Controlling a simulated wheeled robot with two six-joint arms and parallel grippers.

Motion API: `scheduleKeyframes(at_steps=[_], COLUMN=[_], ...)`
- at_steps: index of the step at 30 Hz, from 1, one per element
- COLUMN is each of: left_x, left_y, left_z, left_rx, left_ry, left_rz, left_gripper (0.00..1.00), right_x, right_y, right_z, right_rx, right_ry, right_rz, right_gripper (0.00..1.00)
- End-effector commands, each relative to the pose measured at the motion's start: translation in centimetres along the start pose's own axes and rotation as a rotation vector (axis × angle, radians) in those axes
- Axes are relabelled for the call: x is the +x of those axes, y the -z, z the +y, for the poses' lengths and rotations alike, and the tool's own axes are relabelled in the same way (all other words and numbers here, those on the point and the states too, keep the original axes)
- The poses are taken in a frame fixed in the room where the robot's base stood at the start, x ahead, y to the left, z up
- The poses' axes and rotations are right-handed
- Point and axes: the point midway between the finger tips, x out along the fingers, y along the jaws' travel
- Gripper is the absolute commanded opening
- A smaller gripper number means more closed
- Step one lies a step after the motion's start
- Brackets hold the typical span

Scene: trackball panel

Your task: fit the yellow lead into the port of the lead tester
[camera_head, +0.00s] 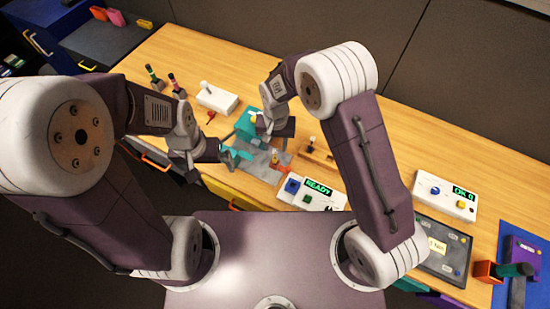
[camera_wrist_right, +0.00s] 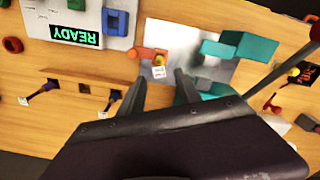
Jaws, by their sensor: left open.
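The lead tester (camera_head: 318,193) is a white box with a green READY display. A blue square port (camera_wrist_right: 115,22) shows on it in the right wrist view. A small yellow-topped piece with a white tag, apparently the yellow lead (camera_wrist_right: 158,61), stands by an orange block on the grey plate. It also shows in the head view (camera_head: 275,155). My right gripper (camera_wrist_right: 160,80) is open above the plate, its fingers apart on either side of that piece in the picture; contact cannot be told. My left gripper (camera_head: 222,153) is open at the plate's left side, beside a teal part.
Teal blocks (camera_wrist_right: 238,46) stand on the grey plate (camera_head: 257,164). A wooden rack (camera_head: 318,157) with tagged dark leads lies to the right. A white box (camera_head: 217,98) stands behind, and an OK box (camera_head: 445,194) far right.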

Motion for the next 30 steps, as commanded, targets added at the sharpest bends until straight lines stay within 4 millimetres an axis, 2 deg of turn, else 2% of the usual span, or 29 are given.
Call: scheduleKeyframes(at_steps=[4, 9, 12, 19, 23, 24, 30], left_x=[-0.4, -1.2, -1.2, -1.2, -1.2, -1.2, -1.2], left_y=[0.0, 0.1, 0.1, 0.1, 0.1, 0.1, 0.1], left_z=[0.0, 0.0, 0.0, 0.0, 0.0, 0.0, 0.0], left_rx=[0.0, 0.0, 0.0, 0.0, 0.0, 0.0, 0.0], left_ry=[0.0, 0.0, 0.0, 0.0, 0.0, 0.0, 0.0], left_rz=[0.0, 0.0, 0.0, 0.0, 0.0, 0.0, 0.0], left_gripper=[1.0, 1.0, 1.0, 1.0, 1.0, 1.0, 1.0], right_x=[0.9, 4.0, 5.0, 5.2, 5.2, 5.2, 5.2], right_y=[-0.3, -0.6, -0.6, -0.5, -0.5, -0.5, -0.5], right_z=[0.0, -0.1, -0.1, -0.1, -0.1, -0.1, -0.1], right_rx=[0.0, 0.001, 0.001, 0.001, 0.001, 0.001, 0.001], right_ry=[-0.002, -0.002, 0.0, 0.001, 0.001, 0.001, 0.001], right_rz=[-0.004, -0.003, -0.001, 0.001, 0.001, 0.001, 0.001], right_gripper=[0.4, 0.4, 0.4, 0.4, 0.04, 0.0, 0.0])
